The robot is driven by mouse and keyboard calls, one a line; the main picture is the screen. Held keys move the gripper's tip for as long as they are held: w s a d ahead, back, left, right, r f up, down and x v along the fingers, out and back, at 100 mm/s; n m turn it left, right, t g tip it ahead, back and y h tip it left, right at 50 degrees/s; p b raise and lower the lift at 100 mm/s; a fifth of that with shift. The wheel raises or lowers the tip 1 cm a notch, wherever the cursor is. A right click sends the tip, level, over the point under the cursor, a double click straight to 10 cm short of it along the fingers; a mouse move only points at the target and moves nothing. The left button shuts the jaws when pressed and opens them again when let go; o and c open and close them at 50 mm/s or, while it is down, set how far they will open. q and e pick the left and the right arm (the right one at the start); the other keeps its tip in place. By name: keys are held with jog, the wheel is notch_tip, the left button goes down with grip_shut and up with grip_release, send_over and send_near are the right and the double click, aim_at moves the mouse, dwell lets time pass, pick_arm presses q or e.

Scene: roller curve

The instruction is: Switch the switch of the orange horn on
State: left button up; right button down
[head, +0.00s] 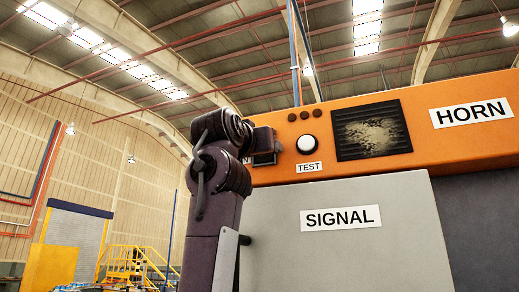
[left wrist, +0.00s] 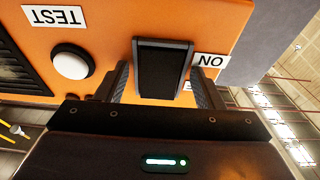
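The orange horn panel (head: 380,165) fills the right of the head view, with a HORN label (head: 472,113). Its black switch (left wrist: 162,68) shows in the left wrist view, beside an ON label (left wrist: 211,60) that appears upside down. My left gripper (head: 268,142) is at the panel and hides most of the switch in the head view. In the left wrist view the fingers of the left gripper (left wrist: 160,88) are spread, one on each side of the switch. I cannot tell whether they touch it or which way it is set. My right gripper is not in view.
A round white TEST button (head: 307,144) sits just right of my left gripper, with a dark louvred grille (head: 372,131) beyond. Below is a grey cover labelled SIGNAL (head: 341,217). Yellow stairs (head: 135,265) stand far back at the left.

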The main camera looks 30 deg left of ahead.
pick_arm(q)
jog(key=b+v, duration=0.4)
jog(key=v, duration=0.4)
jog(key=shift+b, duration=0.4)
jog(key=shift+w, duration=0.1)
